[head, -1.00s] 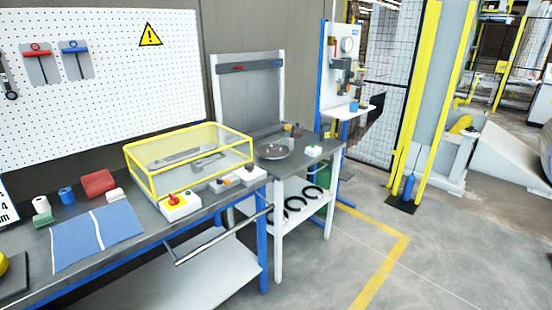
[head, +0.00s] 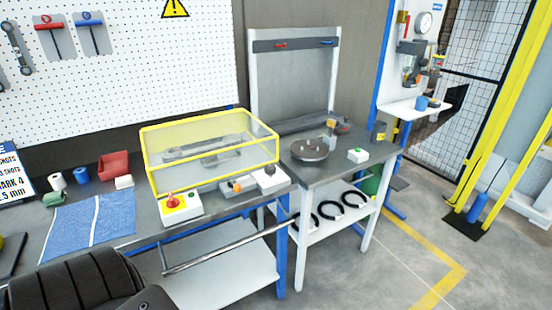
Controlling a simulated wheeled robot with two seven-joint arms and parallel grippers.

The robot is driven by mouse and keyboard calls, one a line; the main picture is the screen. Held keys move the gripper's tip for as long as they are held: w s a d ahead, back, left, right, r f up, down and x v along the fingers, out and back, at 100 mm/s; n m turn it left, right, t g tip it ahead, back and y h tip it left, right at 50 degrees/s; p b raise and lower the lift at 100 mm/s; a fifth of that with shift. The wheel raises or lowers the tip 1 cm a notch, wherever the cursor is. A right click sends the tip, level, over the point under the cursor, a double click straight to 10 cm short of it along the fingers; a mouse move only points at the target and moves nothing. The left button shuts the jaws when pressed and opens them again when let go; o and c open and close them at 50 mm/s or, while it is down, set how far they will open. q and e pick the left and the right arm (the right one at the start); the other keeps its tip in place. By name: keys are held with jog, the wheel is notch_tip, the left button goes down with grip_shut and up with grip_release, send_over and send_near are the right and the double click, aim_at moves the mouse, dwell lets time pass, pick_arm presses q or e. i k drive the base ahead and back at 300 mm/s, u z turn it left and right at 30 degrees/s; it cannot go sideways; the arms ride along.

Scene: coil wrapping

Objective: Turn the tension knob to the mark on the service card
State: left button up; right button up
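The service card (head: 14,178) is a white sign with a blue header, cut off by the left edge of the head view; "MARK 4" can be read on it. A white box with a dark round top (head: 269,178), which looks like the tension knob, sits at the right front of the bench. Its scale and pointer are too small to read. Neither gripper is in view; a dark ribbed arm part of mine shows at bottom left.
A yellow-framed clear guard (head: 210,150) stands behind the control boxes. A blue cloth (head: 92,224), blue roll (head: 82,175) and red block (head: 114,164) lie left. A metal rail (head: 225,243) runs along the bench front. A side table (head: 325,172) holds a round plate (head: 309,150).

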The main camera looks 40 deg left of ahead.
aim_at(270, 170)
jog(key=u, duration=0.5)
jog(key=i, duration=0.8)
jog(key=u, duration=0.65)
